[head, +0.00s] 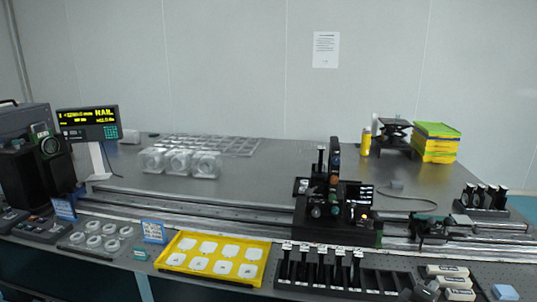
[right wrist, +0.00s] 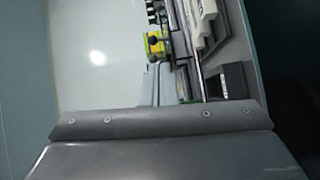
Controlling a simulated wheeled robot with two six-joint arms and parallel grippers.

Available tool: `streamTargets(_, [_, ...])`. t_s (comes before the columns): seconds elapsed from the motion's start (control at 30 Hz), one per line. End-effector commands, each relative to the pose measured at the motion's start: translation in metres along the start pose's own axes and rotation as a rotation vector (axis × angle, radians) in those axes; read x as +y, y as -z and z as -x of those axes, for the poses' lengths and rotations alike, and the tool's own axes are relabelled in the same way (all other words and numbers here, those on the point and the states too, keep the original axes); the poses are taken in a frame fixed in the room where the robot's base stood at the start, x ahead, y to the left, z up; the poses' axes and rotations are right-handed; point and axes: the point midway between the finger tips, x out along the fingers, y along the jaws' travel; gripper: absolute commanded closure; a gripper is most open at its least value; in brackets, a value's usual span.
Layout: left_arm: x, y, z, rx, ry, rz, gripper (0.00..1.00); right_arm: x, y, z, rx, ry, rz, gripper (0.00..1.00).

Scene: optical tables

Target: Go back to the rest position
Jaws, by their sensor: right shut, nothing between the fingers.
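My right gripper (head: 428,287) shows only as a small dark shape at the bottom edge of the head view, beside the white boxes. It is shut and empty. In the right wrist view a broad grey plate with screws, part of my own body, fills the lower part, and no fingertips show clearly. My left gripper is not in view.
A dark optical table (head: 250,200) carries a long rail with a black instrument (head: 333,205). In front are a yellow tray (head: 213,238), a black holder rack (head: 330,280) and white boxes (head: 447,271). Clear blocks (head: 180,162) and yellow-green stacks (head: 436,142) stand behind.

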Motion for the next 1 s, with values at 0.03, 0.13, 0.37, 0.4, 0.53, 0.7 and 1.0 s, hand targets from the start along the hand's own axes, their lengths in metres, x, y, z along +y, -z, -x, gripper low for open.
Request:
streamTargets(0.03, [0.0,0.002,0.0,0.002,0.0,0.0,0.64,-0.007,-0.008,0.003,-0.006,0.025,-0.021,1.0])
streamTargets(0.13, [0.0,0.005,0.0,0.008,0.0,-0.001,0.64,-0.023,-0.024,0.011,-0.019,0.085,-0.073,1.0])
streamTargets(0.37, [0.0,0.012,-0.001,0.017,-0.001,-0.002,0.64,-0.064,-0.068,0.04,-0.063,0.26,-0.22,1.0])
streamTargets(0.4, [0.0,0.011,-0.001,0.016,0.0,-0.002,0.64,-0.073,-0.077,0.048,-0.075,0.301,-0.252,1.0])
streamTargets(0.53, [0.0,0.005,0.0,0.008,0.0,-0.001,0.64,-0.104,-0.114,0.084,-0.124,0.464,-0.374,1.0])
streamTargets(0.7, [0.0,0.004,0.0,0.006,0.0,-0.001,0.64,-0.137,-0.159,0.15,-0.21,0.714,-0.535,1.0])
streamTargets(1.0, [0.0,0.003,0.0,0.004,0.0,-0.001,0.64,-0.151,-0.199,0.236,-0.318,0.994,-0.674,1.0])
